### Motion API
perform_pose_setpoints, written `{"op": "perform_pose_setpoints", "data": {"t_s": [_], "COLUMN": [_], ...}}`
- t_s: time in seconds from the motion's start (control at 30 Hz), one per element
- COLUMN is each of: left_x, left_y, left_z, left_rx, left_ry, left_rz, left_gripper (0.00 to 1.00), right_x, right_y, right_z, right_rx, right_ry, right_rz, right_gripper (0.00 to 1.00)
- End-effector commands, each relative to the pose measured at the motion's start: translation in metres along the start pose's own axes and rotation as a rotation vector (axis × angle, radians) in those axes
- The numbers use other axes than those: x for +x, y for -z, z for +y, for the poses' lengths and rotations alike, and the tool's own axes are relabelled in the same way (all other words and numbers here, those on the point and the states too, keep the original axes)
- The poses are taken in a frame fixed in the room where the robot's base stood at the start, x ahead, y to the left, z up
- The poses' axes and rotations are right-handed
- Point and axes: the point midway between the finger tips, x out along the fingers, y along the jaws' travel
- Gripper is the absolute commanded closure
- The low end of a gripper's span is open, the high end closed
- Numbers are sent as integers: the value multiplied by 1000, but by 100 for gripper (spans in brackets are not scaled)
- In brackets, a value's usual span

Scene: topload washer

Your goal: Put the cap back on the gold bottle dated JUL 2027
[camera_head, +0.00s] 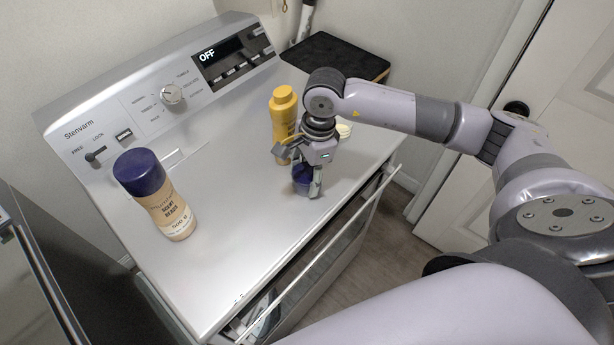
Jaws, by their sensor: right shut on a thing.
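My right gripper (308,185) is shut on a dark blue cap (301,178), low over the washer's top near its front right edge. Whether the cap touches the surface I cannot tell. A yellow-gold bottle (281,108) with a yellow top stands upright just behind the gripper, its lower part partly hidden by it. A pale gold bottle (168,205) marked as scent beads stands at the left with a dark blue cap (139,171) on it. No JUL 2027 date is legible. My left gripper is not in view.
A small cream-coloured round thing (344,130) shows beside my right wrist, mostly hidden by the arm. The washer's top (235,235) is clear between the pale bottle and the gripper. The control panel (160,90) rises behind; a black-topped stand (338,55) is beyond.

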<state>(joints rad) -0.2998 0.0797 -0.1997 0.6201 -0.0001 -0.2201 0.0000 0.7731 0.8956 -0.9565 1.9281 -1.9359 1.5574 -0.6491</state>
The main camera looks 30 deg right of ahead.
Motion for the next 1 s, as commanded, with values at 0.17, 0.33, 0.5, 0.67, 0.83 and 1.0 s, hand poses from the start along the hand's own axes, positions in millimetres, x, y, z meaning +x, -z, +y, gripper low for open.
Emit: {"op": "perform_pose_setpoints", "data": {"t_s": [0.17, 0.33, 0.5, 0.67, 0.83, 1.0], "left_x": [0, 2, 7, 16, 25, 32], "left_y": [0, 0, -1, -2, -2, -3], "left_z": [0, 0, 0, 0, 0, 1], "left_rx": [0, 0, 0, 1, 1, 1], "left_ry": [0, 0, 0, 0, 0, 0], "left_rz": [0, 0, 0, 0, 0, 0], "left_gripper": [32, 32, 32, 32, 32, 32], "right_x": [0, -5, -22, -54, -98, -140], "right_y": [0, -1, -3, -8, -15, -22], "right_z": [0, -1, -2, -2, -2, -1], "right_rx": [0, 0, 0, -1, -2, -2], "right_ry": [0, 3, 5, 8, 9, 7], "right_rz": [0, -1, 0, 0, -2, -2], "right_gripper": [69, 69, 69, 69, 69, 69]}}
